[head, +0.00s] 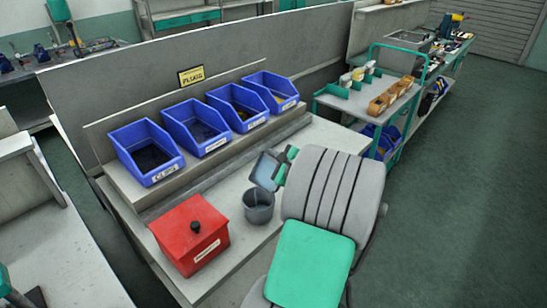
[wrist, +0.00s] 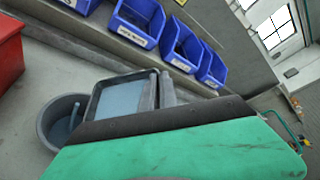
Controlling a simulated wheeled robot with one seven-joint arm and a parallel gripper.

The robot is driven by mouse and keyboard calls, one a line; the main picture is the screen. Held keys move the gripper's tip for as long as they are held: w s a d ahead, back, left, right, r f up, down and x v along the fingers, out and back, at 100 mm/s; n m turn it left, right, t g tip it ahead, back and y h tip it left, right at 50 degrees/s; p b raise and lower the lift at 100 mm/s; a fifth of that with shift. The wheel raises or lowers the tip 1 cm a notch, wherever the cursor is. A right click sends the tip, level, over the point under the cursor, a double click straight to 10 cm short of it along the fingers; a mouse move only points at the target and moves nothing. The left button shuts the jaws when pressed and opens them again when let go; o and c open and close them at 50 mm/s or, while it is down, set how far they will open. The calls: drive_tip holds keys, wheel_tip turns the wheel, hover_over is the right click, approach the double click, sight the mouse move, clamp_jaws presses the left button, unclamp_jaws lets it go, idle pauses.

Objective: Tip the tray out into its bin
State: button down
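A small grey tray with a blue-grey floor shows in the wrist view (wrist: 122,98) and in the head view (head: 265,170), where it looks tilted. My gripper (wrist: 160,90) has its fingers at the tray's right edge and appears shut on it. In the head view my gripper (head: 283,166) is partly hidden by my arm. I see no loose parts in the tray, but its floor is only partly visible. Several blue bins stand in a row behind it: far left (head: 146,152), then (head: 196,127), (head: 237,108) and far right (head: 271,92).
A grey bucket (head: 258,207) stands on the bench close to the tray. A red lidded box (head: 190,236) stands at the front left. A yellow sign (head: 191,76) is on the panel behind the bins. A trolley (head: 335,101) with wooden boxes stands at the right.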

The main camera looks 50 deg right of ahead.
drive_tip(key=shift+a+r+n+t+h+b, duration=0.2)
drive_tip(key=shift+a+r+n+b, duration=0.15)
drive_tip(key=shift+a+n+b, duration=0.2)
drive_tip(key=shift+a+r+n+t+h+b, duration=0.2)
drive_tip(key=shift+a+r+n+b, duration=0.15)
drive_tip(key=shift+a+n+b, duration=0.15)
idle(1.8)
wheel_tip(320, 180, up, 6)
drive_tip(key=p, duration=0.6)
wheel_tip(320, 180, up, 5)
drive_tip(key=m+g+y+p, duration=0.2)
drive_tip(key=m+y+p, duration=0.3)
drive_tip(key=m+p, duration=0.45)
hover_over(267, 172)
drive_tip(key=shift+s+n+p, duration=0.1)
drive_tip(key=shift+n+p, duration=0.2)
